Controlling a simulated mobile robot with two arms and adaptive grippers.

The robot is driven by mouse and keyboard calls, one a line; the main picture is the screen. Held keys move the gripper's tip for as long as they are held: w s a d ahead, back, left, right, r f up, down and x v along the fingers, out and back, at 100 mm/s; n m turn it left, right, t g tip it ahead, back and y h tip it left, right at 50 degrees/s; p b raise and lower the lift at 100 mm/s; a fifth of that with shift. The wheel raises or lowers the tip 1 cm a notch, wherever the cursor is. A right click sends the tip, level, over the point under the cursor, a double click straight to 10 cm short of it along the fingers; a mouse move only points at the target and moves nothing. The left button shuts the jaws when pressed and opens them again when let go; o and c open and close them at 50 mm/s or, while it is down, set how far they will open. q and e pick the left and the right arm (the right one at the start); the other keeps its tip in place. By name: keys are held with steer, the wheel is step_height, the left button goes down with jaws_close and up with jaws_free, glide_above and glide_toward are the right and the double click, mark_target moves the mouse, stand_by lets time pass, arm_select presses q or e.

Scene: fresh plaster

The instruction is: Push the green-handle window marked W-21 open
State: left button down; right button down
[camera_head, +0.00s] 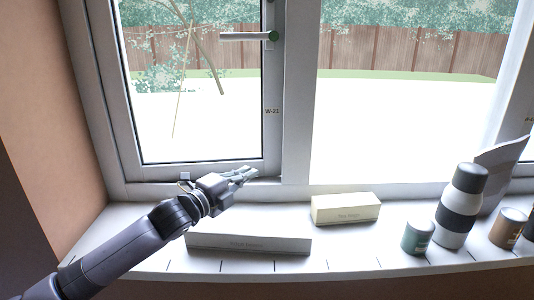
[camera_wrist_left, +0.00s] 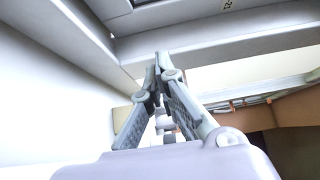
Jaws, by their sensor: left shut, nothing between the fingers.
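The window marked W-21 (camera_head: 272,140) is the left one in the head view, with a dark inner edge around its glass. Its handle (camera_head: 248,36) lies level, with a green hub at its right end, near the sash's right side. My left gripper (camera_head: 250,173) is shut and empty, with its fingertips near the lower right corner of the sash. I cannot tell whether they touch the frame. In the left wrist view the closed fingertips (camera_wrist_left: 161,60) point at the pale window frame (camera_wrist_left: 225,45). My right gripper is out of view.
A wall (camera_head: 45,150) borders the left.

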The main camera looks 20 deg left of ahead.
arm_select(q)
steer(key=w+d+r+p, duration=0.1)
steer(key=w+d+p, duration=0.1)
steer(key=p, duration=0.3)
glide_toward(276, 151)
steer(key=w+d, duration=0.2)
steer(key=shift+w+d+r, duration=0.3)
steer(key=shift+w+d, duration=0.05)
steer(key=shift+w, duration=0.05)
steer(key=shift+w+a+f, duration=0.15)
steer(key=shift+w+a, duration=0.25)
steer(key=shift+w, duration=0.3)
steer(key=shift+w+f, duration=0.1)
